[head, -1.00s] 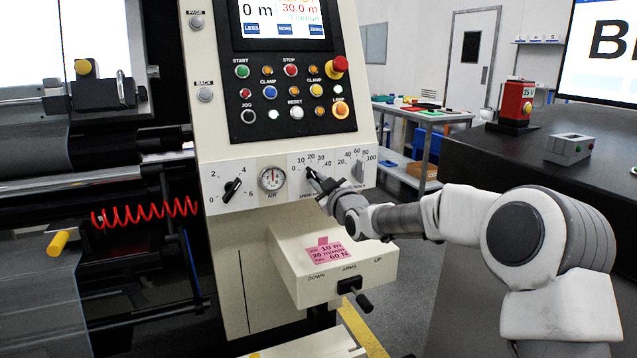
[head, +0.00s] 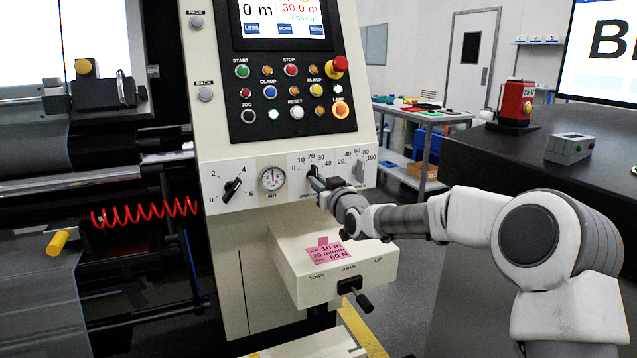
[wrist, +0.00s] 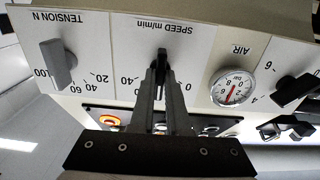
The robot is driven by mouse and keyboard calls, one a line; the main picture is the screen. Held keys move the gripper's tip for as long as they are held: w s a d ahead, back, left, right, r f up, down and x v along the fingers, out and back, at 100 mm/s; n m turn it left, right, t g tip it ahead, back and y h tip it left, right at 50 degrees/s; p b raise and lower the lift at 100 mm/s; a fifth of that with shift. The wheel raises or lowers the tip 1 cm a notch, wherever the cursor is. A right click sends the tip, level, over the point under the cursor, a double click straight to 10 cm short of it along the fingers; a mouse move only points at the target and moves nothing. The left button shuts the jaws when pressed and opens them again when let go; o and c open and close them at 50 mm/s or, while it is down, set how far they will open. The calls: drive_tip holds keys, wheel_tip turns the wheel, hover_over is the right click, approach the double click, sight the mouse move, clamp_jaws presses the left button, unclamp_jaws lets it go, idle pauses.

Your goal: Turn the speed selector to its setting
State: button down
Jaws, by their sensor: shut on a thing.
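The speed selector (head: 313,171) is a black knob on the cream panel, under a scale of 0 to 40. My gripper (head: 322,184) is shut on it. In the head view the knob stands nearly upright, its top end near the 20 mark. The wrist view is upside down; there the selector (wrist: 162,57) sits between my fingertips (wrist: 161,82), under the words SPEED m/min. My fingers cover part of the scale there. A pink note (head: 324,251) on the box below reads 10 m, 20 m/min, 60 N.
A grey tension knob (head: 358,171) is close on the right. A round air gauge (head: 271,179) and another black knob (head: 232,188) are on the left. The button panel (head: 292,95) is above; the box with a black arms lever (head: 352,287) juts out below.

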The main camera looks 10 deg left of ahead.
idle(0.4)
drive_tip(key=c, duration=0.9)
unclamp_jaws()
drive_tip(key=p+v, duration=0.3)
drive_tip(key=v, duration=1.4)
drive_tip(key=shift+s+d, duration=0.15)
drive_tip(key=shift+f, duration=0.1)
